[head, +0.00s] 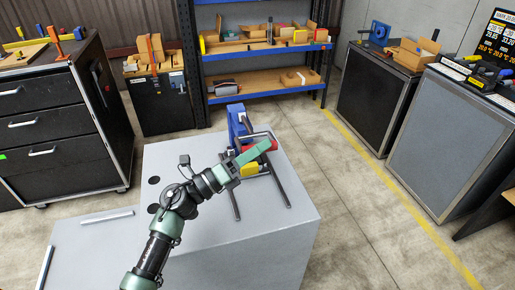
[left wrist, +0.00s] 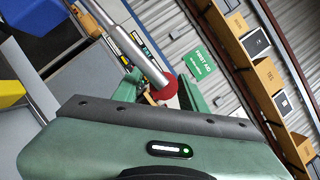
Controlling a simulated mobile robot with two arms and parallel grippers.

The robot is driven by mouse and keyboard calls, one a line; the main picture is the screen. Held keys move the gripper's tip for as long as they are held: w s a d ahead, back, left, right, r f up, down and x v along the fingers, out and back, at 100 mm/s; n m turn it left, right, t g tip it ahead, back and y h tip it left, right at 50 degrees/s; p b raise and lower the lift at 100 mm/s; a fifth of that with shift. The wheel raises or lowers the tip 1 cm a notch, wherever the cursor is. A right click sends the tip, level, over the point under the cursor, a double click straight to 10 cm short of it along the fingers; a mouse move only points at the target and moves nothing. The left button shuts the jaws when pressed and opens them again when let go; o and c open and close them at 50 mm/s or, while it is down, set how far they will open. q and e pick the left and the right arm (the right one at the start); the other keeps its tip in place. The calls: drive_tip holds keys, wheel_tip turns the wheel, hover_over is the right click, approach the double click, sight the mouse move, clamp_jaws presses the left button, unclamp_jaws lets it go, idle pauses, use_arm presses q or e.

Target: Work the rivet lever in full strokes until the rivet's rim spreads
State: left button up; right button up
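The rivet tool stands on the grey worktop (head: 190,240), with a blue upright body (head: 237,120), metal bars and a yellow block (head: 250,170) at its base. Red parts show beside my left gripper (head: 257,152), which reaches over the tool from the left. In the left wrist view a metal lever rod (left wrist: 135,45) ends in a red tip (left wrist: 168,90) between the green fingers of my left gripper (left wrist: 158,90). The fingers stand apart, with a gap visible beside the tip. The rivet and its rim cannot be made out. My right gripper is out of view.
A blue shelf rack (head: 264,48) with boxes stands behind. Dark cabinets stand at the left (head: 60,110) and right (head: 375,95), with open floor between. The worktop's front is clear. A first aid sign (left wrist: 200,62) hangs on the far wall.

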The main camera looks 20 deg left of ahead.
use_arm(q)
clamp_jaws()
idle(1.2)
